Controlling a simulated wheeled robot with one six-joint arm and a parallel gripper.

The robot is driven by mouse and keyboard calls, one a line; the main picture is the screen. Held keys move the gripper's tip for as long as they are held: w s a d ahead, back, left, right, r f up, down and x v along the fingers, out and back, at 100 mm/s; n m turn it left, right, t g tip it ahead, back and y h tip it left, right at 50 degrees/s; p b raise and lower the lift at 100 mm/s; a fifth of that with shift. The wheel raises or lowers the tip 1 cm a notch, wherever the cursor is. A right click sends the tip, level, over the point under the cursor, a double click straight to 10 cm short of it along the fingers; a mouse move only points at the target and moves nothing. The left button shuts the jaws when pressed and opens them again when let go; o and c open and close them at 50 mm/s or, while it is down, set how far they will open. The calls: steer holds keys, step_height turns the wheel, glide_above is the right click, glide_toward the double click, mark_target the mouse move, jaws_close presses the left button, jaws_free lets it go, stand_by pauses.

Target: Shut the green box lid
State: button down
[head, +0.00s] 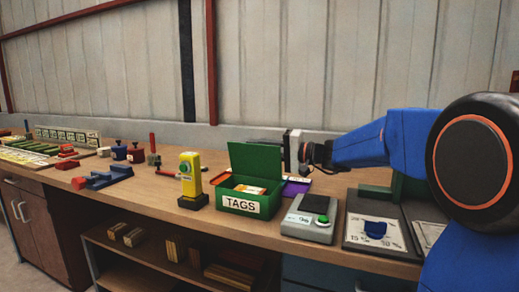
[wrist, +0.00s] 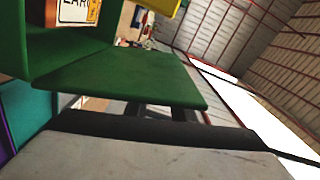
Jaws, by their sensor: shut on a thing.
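The green box (head: 262,208), labelled TAGS, stands on the bench with its lid (head: 256,162) raised about upright at the back. Cards lie inside the box. My gripper (head: 288,150) is at the right edge of the lid and shut on it; the far finger is largely hidden. In the wrist view the lid (wrist: 120,78) reaches across the picture to the dark fingers (wrist: 150,115), and part of the open box (wrist: 40,45) shows at the upper left with a printed card inside.
A yellow device (head: 190,172) stands left of the box. A grey scale-like unit (head: 308,220) with a green button is to its right, and a purple item (head: 296,188) lies behind. A panel with a blue piece (head: 376,231) is further right. The wall is close behind.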

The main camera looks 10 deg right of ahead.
mark_target(252, 152)
steer(key=s+n, duration=0.1)
steer(key=s+a+n, duration=0.1)
steer(key=n, duration=0.1)
steer(key=s+a+n, duration=0.1)
steer(key=shift+s+a+f+n, duration=0.1)
steer(key=shift+a+f+n, duration=0.05)
steer(key=shift+f+n, duration=0.15)
steer(key=s+a+n, duration=0.1)
steer(key=n, duration=0.1)
steer(key=s+f+n, duration=0.1)
steer(key=shift+a+f+n, duration=0.2)
steer(key=shift+a+n, duration=0.15)
steer(key=shift+n, duration=0.05)
steer(key=shift+s+a+f+n, duration=0.25)
steer(key=shift+s+f+n, duration=0.15)
steer(key=shift+n, duration=0.2)
steer(key=shift+s+a+f, duration=0.4)
steer(key=shift+s+f, duration=0.15)
steer(key=shift+f, duration=0.35)
steer(key=c, duration=1.5)
jaws_free()
